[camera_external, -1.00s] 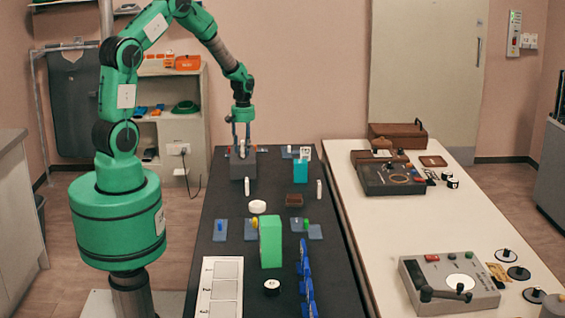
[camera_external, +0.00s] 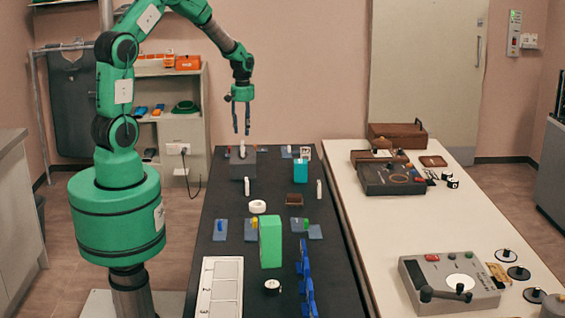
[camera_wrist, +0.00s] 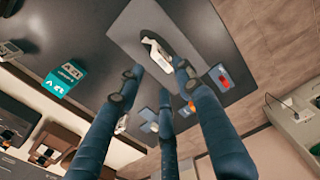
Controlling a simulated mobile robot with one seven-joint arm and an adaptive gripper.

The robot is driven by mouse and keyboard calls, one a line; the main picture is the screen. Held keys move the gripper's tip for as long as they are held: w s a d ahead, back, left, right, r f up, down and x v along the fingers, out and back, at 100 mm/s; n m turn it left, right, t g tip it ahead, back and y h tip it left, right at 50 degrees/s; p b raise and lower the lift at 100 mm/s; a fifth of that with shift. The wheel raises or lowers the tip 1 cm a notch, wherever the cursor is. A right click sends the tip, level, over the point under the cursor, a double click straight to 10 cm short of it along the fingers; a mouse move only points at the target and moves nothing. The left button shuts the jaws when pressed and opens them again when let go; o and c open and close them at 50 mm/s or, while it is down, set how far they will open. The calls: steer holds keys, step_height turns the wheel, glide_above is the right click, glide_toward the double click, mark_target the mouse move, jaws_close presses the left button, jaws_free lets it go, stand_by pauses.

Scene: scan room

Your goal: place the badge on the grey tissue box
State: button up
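The grey tissue box (camera_external: 243,186) stands at the far left of the dark table, with a white tissue (camera_external: 242,150) sticking out of its top. In the wrist view the grey box (camera_wrist: 128,32) shows its dark oval slot and the white tissue (camera_wrist: 154,50). My gripper (camera_external: 241,132) hangs above the box, clear of it, fingers pointing down.
A teal carton (camera_external: 300,171) stands right of the grey box. A tall green box (camera_external: 270,242), a white tape roll (camera_external: 257,207) and a white numbered tray (camera_external: 207,290) are nearer. A white table (camera_external: 385,225) with devices runs along the right.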

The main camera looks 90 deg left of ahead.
steer(key=shift+r, duration=1.7)
steer(key=w+d+r+m+t+y, duration=0.1)
steer(key=d+r+m, duration=0.3)
steer(key=d+r, duration=0.75)
steer(key=w+d+r+m+t, duration=0.2)
steer(key=d+r+m, duration=0.3)
steer(key=d+r, duration=0.7)
steer(key=s+d+r+m+t, duration=0.1)
steer(key=s+d+m, duration=0.3)
steer(key=s+d, duration=0.3)
steer(key=s+d+r+m+t+h, duration=0.1)
steer(key=s+d+m, duration=0.4)
steer(key=d, duration=1.2)
steer(key=s+r, duration=0.1)
steer(key=s, duration=0.2)
steer(key=shift+s+d+t, duration=0.25)
steer(key=shift+s+t, duration=0.05)
